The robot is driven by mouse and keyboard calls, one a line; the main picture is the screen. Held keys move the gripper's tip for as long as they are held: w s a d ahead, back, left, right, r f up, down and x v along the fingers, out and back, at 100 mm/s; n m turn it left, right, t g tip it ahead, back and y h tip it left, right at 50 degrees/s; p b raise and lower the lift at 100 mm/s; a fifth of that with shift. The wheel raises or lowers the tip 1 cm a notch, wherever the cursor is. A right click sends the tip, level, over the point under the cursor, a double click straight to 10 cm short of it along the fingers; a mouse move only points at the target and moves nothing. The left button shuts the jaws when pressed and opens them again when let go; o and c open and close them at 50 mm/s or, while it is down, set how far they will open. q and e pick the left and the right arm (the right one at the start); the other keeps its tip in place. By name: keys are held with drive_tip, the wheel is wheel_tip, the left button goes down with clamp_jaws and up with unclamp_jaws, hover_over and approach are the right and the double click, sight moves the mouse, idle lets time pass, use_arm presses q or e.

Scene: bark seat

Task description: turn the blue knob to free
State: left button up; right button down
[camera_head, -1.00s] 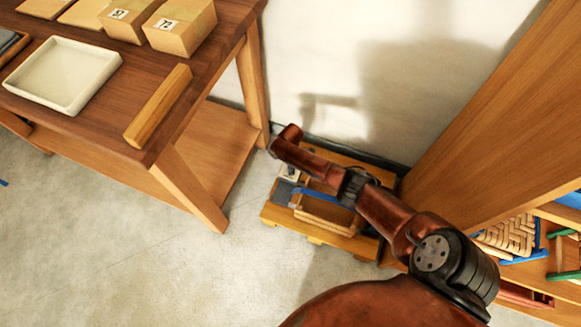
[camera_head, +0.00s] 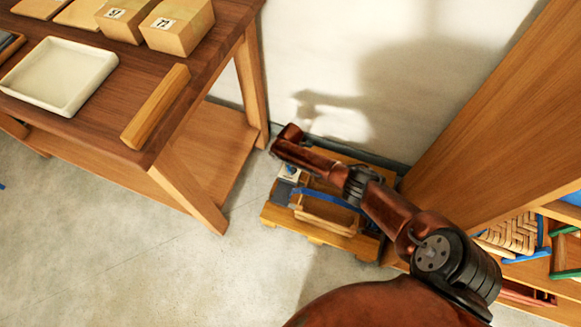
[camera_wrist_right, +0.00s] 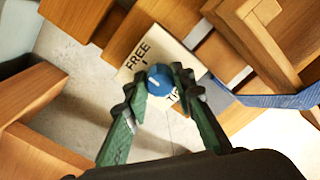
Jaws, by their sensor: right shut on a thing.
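The blue knob (camera_wrist_right: 160,80) sits on a pale plate (camera_wrist_right: 158,51) marked FREE, with a second word partly hidden by a finger. A short pale mark shows on the knob's left part; its exact direction is hard to tell. My right gripper (camera_wrist_right: 161,84) is shut on the knob, its green fingers on either side. In the head view the knob (camera_head: 290,170) is a small blue spot below the end of my right arm. My left gripper is not in view.
The plate is on a low wooden stand (camera_head: 318,236) on the floor, with a blue strap (camera_head: 325,198) across it. A wooden workbench (camera_head: 75,122) stands to the left and a tall wooden panel (camera_head: 490,120) to the right. Open floor lies in front.

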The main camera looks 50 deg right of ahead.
drive_tip(key=shift+a, duration=0.15)
drive_tip(key=c, duration=1.6)
unclamp_jaws()
drive_tip(key=shift+r, duration=0.1)
drive_tip(key=shift+r, duration=0.25)
wheel_tip(320, 180, up, 11)
drive_tip(key=shift+r, duration=0.15)
